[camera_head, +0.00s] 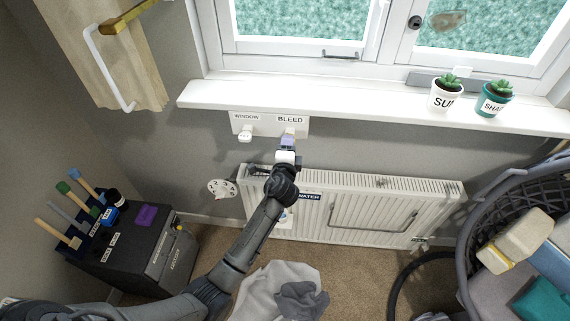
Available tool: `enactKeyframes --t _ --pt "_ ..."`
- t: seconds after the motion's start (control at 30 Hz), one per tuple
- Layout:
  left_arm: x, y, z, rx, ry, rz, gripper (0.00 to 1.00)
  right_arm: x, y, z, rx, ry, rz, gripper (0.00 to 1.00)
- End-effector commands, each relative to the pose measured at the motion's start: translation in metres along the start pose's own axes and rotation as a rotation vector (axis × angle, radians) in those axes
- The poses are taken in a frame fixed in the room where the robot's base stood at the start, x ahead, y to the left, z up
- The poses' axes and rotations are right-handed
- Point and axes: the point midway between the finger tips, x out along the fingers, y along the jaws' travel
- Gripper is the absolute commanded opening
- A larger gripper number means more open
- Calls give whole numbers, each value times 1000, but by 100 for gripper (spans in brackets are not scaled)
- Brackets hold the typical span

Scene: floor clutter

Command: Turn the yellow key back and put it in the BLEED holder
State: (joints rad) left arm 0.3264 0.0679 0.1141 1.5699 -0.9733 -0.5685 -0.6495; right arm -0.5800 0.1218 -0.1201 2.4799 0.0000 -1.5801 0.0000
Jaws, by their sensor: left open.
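A white plate (268,123) under the window sill carries the labels WINDOW and BLEED. A small white piece (246,133) sits under WINDOW. Under BLEED, a small pale yellowish piece (290,131) shows just above my left gripper (288,141); I cannot tell whether it is the yellow key or part of the holder. My left gripper is open, right at the BLEED side, and hides the lower part of that spot. The white radiator (375,212), with a WATER label, stands below. My right gripper does not show.
The sill (360,105) juts out above the plate and bears two potted succulents at its right. A black cabinet (130,250) with tools and a yellow spot stands at left. A basket (468,235) fills the right. Light cloth (270,293) lies on the floor.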

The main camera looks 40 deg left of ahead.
Motion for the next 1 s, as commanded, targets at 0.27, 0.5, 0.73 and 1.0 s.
enactKeyframes --t 0.27,0.5,0.73,1.0 --pt "-57 2 0 -1 2 2 43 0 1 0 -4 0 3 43" --pt "-96 1 0 -2 1 2 43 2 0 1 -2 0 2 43" --pt "-116 0 0 0 1 1 43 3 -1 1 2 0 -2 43" --pt "-120 0 0 -1 1 0 43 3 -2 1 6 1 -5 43"
